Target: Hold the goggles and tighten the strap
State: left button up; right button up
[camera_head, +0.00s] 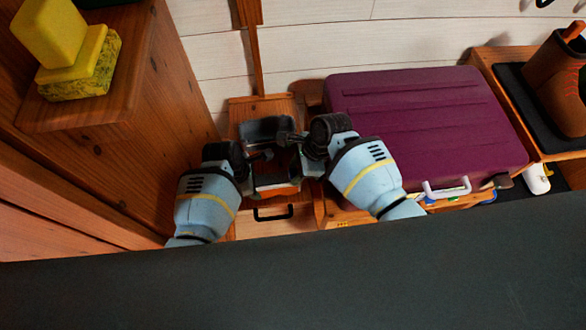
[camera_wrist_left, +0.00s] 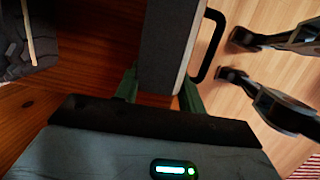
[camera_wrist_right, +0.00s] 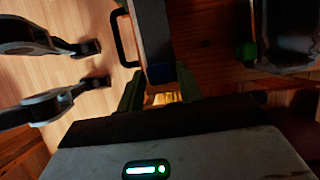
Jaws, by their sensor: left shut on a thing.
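The dark goggles (camera_head: 264,130) stand out against the wooden furniture at lower centre in the head view, between my two grippers. Their grey-rimmed frame or strap loop is partly hidden by the grippers, so the parts are hard to tell apart. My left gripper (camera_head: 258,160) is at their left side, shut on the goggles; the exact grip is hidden. In the right wrist view a dark, glossy part of the goggles (camera_wrist_right: 287,35) shows beside the right fingers.
A black handle (camera_head: 272,214) sits below the goggles, over the wood. A purple suitcase (camera_head: 430,125) lies right of my right arm. A brown boot (camera_head: 562,82) stands far right. A wooden cabinet (camera_head: 150,110) with yellow blocks (camera_head: 80,75) rises close on the left.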

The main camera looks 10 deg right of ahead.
aim_at(273, 180)
jog(key=c, duration=0.4)
jog(key=shift+s+a, duration=0.1)
jog(key=shift+a, duration=2.3)
jog(key=shift+c, duration=0.2)
jog(key=o, duration=0.8)
jog(key=shift+r, duration=0.1)
jog(key=shift+v, duration=2.95)
pick_arm(q)
jog(key=o, duration=1)
jog(key=shift+r, duration=0.1)
